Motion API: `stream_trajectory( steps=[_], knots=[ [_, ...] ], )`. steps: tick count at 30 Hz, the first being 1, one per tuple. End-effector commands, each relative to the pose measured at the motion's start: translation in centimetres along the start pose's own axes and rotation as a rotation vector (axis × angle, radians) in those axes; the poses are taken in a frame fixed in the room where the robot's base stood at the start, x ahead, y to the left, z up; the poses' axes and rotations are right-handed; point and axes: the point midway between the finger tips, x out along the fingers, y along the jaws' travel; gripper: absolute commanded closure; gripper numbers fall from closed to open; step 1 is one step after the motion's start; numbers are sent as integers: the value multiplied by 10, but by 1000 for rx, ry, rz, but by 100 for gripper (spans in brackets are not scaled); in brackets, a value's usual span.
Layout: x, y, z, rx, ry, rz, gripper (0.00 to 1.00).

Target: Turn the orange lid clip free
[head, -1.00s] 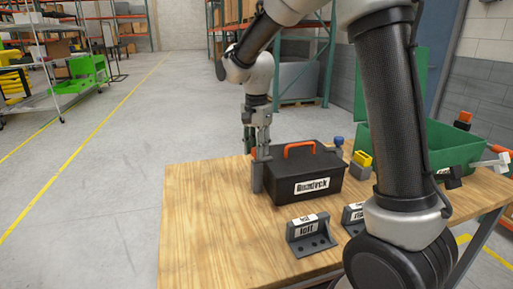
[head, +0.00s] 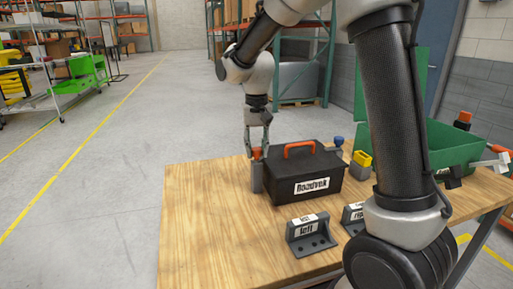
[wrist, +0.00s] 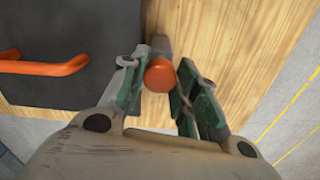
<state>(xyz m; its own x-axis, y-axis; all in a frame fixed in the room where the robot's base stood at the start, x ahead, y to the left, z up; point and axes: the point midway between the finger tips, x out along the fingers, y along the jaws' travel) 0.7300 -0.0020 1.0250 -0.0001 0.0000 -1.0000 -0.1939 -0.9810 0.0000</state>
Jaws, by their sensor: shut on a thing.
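A black box (head: 290,184) with an orange handle (head: 299,145) and a white label stands on the wooden table. The orange lid clip (head: 257,153) sits at its left side, on top of a grey upright block (head: 257,181). In the wrist view the clip (wrist: 160,74) is a round orange end between my green-padded fingers, beside the box. My gripper (head: 257,150) points down and is shut on the clip, one finger on either side. The clip's underside and the far finger contact are partly hidden.
A grey bracket labelled "left" (head: 310,235) stands in front of the box; a second bracket (head: 352,214) is partly behind my arm. A yellow-topped block (head: 361,163) and an open green bin (head: 430,147) are at right. The table's left front is bare.

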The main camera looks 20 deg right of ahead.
Motion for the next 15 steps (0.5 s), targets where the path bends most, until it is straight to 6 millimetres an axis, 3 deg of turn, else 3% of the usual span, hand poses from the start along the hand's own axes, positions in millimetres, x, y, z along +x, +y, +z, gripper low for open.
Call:
stream_trajectory(
  steps=[15],
  knots=[
    [0,0,0,-478,0,0,93]
  ],
)
